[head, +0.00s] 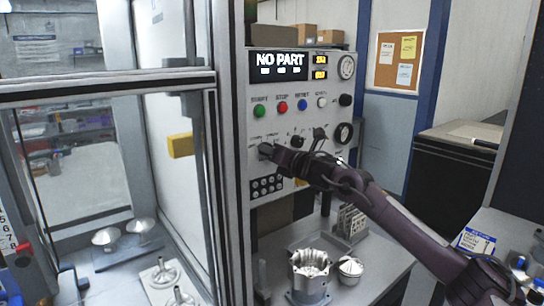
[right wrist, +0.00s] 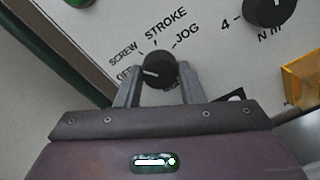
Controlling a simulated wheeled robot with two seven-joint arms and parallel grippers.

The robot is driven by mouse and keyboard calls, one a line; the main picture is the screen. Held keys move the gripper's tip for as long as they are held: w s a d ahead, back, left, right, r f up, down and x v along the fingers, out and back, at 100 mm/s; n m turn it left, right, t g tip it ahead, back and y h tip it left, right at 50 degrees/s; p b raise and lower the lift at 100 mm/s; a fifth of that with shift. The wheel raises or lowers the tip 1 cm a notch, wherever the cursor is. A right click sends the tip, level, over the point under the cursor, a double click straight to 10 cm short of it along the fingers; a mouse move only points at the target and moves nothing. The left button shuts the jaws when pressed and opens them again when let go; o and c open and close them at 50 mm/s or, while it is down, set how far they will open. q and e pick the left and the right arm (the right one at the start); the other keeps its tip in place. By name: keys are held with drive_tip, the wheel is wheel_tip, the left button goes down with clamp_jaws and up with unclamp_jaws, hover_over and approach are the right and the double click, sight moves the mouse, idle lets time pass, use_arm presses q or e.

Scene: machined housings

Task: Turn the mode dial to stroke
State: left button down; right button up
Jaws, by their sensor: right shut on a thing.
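The black mode dial (right wrist: 158,70) is on the pale panel in the right wrist view, with the labels OFF, SCREW, STROKE and JOG around it. Its white mark lies to the left, on the OFF and SCREW side, away from STROKE at the top. My right gripper (right wrist: 160,76) has one finger on each side of the dial and is shut on it. In the head view my right gripper (head: 267,150) reaches the left part of the control panel (head: 318,105) and covers most of the dial there. My left gripper is not in view.
Another black knob (right wrist: 269,10) and a yellow part (right wrist: 302,80) are to the right of the dial. Green, red and blue buttons run above it. The display (head: 278,66) reads NO PART. A machined housing (head: 310,275) stands on the bench below.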

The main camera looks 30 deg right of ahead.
drive_tip(key=m, duration=1.1)
drive_tip(key=shift+m+b, duration=0.3)
drive_tip(key=shift+b, duration=0.05)
drive_tip(key=shift+m, duration=0.3)
drive_tip(key=o, duration=1)
